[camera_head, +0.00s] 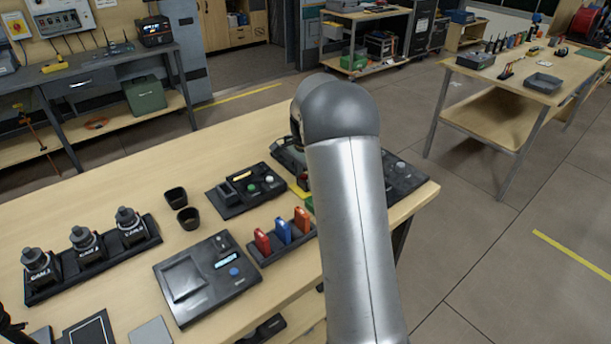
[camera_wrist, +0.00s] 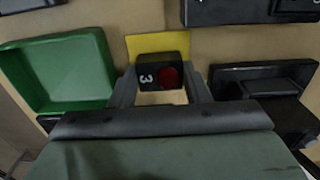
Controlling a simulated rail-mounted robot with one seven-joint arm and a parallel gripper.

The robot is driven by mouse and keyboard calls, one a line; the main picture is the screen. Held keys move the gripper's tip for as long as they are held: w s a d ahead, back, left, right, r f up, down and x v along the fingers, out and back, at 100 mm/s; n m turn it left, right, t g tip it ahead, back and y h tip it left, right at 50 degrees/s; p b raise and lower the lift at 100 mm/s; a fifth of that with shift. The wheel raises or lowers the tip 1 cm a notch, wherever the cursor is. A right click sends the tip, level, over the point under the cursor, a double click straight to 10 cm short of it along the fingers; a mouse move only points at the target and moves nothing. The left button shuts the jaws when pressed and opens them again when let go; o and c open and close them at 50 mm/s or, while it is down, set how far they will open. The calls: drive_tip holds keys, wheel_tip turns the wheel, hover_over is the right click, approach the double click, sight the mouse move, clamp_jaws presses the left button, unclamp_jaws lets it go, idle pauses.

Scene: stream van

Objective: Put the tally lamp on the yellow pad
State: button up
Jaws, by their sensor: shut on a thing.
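The tally lamp (camera_wrist: 148,74) is a small black block with a white 3 and a round red lens. My gripper (camera_wrist: 161,84) is shut on it, one finger on each side. The yellow pad (camera_wrist: 143,44) shows behind and around the lamp's top in the wrist view; the lamp covers part of it. I cannot tell whether the lamp touches the pad. In the head view my arm hides the gripper, and only a sliver of the yellow pad (camera_head: 296,190) shows beside it.
A green tray (camera_wrist: 62,108) lies left of the pad; black devices (camera_wrist: 262,85) stand right and above. On the bench are a holder with red, blue and orange pieces (camera_head: 283,231), a button panel (camera_head: 208,277), black cups (camera_head: 176,198) and a camera rack (camera_head: 98,250).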

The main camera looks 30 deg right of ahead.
drive_tip(key=shift+f, duration=0.2)
drive_tip(key=o, duration=1)
drive_tip(key=shift+r, duration=0.15)
